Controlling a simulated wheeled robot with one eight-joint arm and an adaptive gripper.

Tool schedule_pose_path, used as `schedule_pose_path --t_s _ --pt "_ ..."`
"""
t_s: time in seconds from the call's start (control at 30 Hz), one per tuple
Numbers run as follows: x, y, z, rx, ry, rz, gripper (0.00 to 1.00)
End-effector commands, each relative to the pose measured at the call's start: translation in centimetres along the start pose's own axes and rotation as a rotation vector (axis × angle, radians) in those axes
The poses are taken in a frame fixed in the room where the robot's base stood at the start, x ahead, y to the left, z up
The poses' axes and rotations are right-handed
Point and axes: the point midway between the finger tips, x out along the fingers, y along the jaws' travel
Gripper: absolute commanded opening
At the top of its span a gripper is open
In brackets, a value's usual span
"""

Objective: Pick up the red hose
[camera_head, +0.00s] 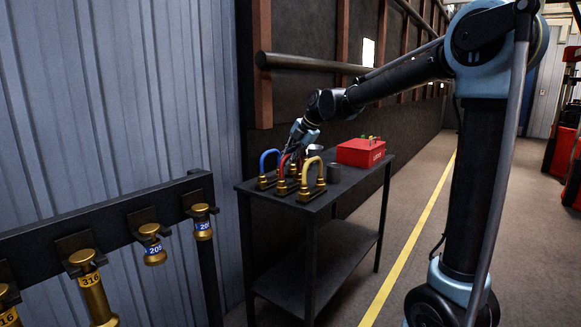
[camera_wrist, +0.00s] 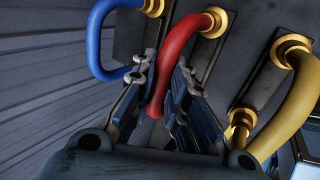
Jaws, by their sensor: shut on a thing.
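The red hose (camera_wrist: 176,58) is a curved tube with a brass end fitting, standing on a dark base plate. In the head view the red hose (camera_head: 284,162) stands on the dark table between a blue hose (camera_head: 264,160) and a yellow hose (camera_head: 304,172). My gripper (camera_wrist: 158,100) has a finger on each side of the red hose and is shut on it. In the head view my gripper (camera_head: 296,150) comes down from above and hides part of the red hose. The red hose still appears to stand at its base.
The blue hose (camera_wrist: 94,40) is close on the left and the yellow hose (camera_wrist: 296,105) on the right. A rack with brass fittings (camera_head: 96,290) stands at the left.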

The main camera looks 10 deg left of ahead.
Motion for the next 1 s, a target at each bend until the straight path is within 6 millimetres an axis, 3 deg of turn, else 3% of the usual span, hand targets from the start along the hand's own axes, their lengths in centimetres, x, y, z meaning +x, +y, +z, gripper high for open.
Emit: schedule_pose_path --t_s 0.6,1.0 --pt "-7.3 5.0 0.0 0.000 0.000 0.001 0.00" --pt "-8.2 5.5 0.0 0.000 0.000 0.001 0.00"
